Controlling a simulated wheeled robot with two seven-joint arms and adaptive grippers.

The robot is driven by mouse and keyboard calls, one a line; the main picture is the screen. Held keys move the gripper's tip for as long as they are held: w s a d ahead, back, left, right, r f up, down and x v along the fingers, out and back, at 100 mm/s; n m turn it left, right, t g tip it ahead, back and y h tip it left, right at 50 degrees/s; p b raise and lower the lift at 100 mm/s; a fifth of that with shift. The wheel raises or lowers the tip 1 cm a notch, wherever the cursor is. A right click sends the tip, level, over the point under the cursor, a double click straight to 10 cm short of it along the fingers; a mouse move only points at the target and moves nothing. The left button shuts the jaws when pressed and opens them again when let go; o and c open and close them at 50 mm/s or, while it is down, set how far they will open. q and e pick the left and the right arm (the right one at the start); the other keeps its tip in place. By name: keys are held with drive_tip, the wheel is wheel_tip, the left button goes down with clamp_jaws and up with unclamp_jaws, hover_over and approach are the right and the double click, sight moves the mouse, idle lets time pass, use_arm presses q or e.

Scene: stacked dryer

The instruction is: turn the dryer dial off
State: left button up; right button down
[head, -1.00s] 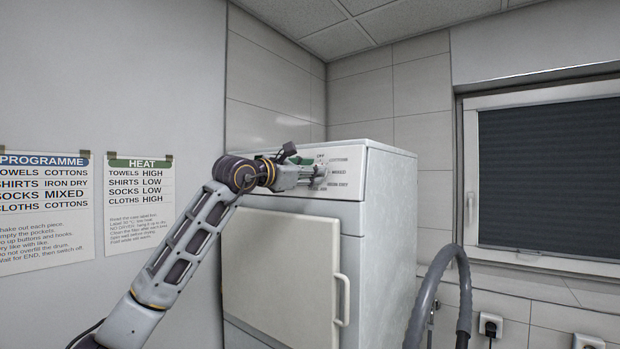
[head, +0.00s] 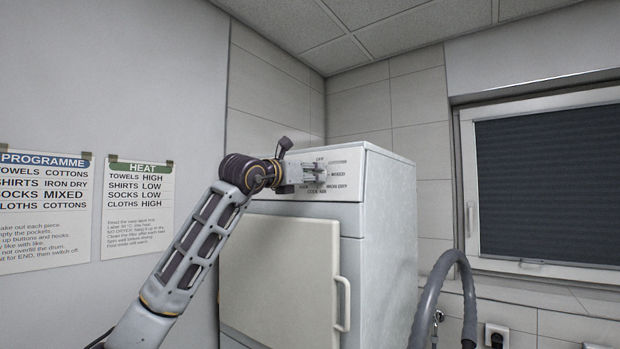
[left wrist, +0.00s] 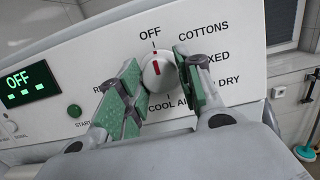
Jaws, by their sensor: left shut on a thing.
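The dryer dial (left wrist: 158,78) is a round white knob with a red pointer line, on the white control panel (left wrist: 60,120). In the left wrist view its red line points up toward the OFF label (left wrist: 150,34). The small display (left wrist: 27,85) left of it reads OFF in green. My left gripper (left wrist: 154,90) has its green-padded fingers on either side of the dial and is shut on it. In the head view my left gripper (head: 305,173) is at the panel and hides the dial. My right gripper is not in view.
The dryer's (head: 385,230) closed door (head: 280,270) with its handle (head: 343,305) is below the panel. A grey hose (head: 430,290) curves at the right. Two posters (head: 42,212) hang on the left wall. A window (head: 550,180) is at the right.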

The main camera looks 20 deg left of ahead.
use_arm(q)
drive_tip(key=o, duration=1)
drive_tip(key=shift+v, duration=5.95)
